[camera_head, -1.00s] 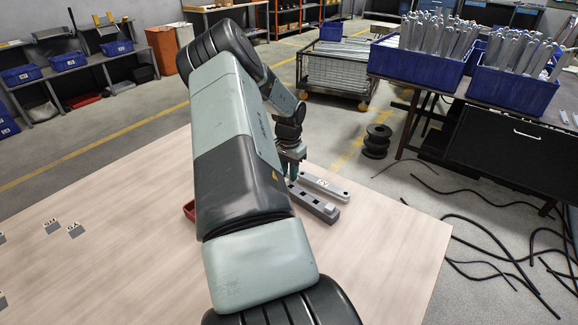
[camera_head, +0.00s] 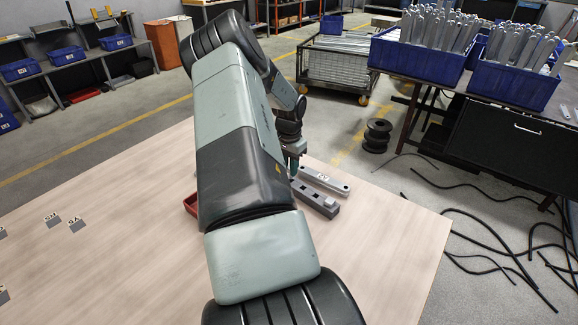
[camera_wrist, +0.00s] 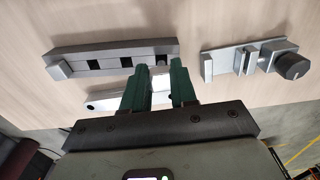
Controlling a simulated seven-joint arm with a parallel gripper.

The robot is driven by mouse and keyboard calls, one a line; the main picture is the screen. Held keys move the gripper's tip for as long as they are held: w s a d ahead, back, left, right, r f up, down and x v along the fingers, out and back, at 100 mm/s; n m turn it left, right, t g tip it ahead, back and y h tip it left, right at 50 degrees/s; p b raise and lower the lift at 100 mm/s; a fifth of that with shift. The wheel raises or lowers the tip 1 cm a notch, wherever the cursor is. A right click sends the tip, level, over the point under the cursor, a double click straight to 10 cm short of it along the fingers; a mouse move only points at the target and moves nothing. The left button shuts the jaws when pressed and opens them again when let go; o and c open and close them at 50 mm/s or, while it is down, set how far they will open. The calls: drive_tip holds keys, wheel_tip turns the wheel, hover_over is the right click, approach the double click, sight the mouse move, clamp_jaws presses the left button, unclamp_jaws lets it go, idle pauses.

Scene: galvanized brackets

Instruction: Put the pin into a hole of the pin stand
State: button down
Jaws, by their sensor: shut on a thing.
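The pin stand (camera_head: 318,200) is a dark grey bar lying on the table, with square holes along its top. In the wrist view the stand (camera_wrist: 110,61) shows several holes in a row and a light block at its left end. My gripper (camera_wrist: 160,84) has green fingers, shut on the pin (camera_wrist: 160,71), which shows only as a pale sliver between the fingertips. The fingers are at the stand's right-end hole in the wrist view. In the head view my gripper (camera_head: 294,170) is at the stand's far end. Whether the pin's tip is inside the hole cannot be told.
A pale labelled bar (camera_head: 324,180) lies beside the stand, partly behind my fingers in the wrist view. A grey fixture with a black knob (camera_wrist: 292,65) stands to the right there. A red tray (camera_head: 191,204) is partly hidden by my arm.

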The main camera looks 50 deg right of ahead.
drive_tip(key=shift+f, duration=1.7)
idle(1.1)
drive_tip(key=c, duration=0.8)
unclamp_jaws()
drive_tip(key=shift+r, duration=0.1)
drive_tip(key=shift+r, duration=2.9)
